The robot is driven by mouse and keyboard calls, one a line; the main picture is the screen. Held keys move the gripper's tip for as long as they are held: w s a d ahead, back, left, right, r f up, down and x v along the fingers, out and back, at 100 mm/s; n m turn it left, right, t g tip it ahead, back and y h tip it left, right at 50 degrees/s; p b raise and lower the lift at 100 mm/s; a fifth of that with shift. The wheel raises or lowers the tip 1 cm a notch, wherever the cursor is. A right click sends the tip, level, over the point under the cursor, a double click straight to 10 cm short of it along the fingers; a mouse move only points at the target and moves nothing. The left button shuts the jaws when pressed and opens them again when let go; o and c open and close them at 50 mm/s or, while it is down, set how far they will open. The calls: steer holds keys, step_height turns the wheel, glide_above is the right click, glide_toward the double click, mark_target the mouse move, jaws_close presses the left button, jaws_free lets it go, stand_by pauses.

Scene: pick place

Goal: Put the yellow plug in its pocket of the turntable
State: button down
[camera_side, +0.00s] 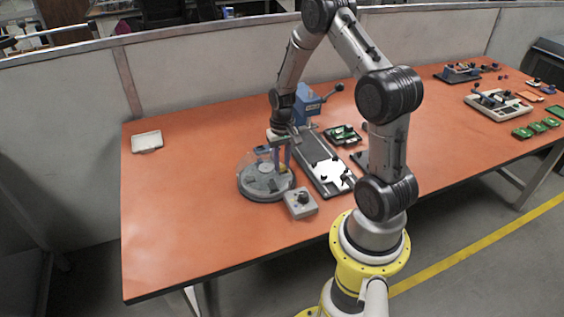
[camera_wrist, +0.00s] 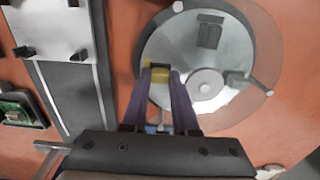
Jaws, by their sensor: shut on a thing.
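The turntable (camera_side: 253,190) is a round grey disc near the middle of the table in the side view. In the wrist view the turntable (camera_wrist: 228,60) fills the upper right, with a round hub and a dark rectangular pocket (camera_wrist: 210,32) near its far edge. My gripper (camera_wrist: 161,76) is shut on the yellow plug (camera_wrist: 160,76), which shows between the fingertips over the left part of the disc. I cannot tell whether the plug touches the disc or is in a pocket. In the side view my gripper (camera_side: 279,150) is above the turntable's far right edge.
A grey box with a dark knob (camera_side: 301,203) stands in front of the turntable. A dark rail with a white plate (camera_side: 331,172) runs to its right, near a blue press (camera_side: 307,105). A white tray (camera_side: 147,141) lies far left. The table's left front is clear.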

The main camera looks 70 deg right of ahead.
steer(key=c, duration=0.6)
jaws_free()
steer(key=c, duration=0.4)
steer(key=shift+o, duration=0.2)
steer(key=shift+r, duration=3.45)
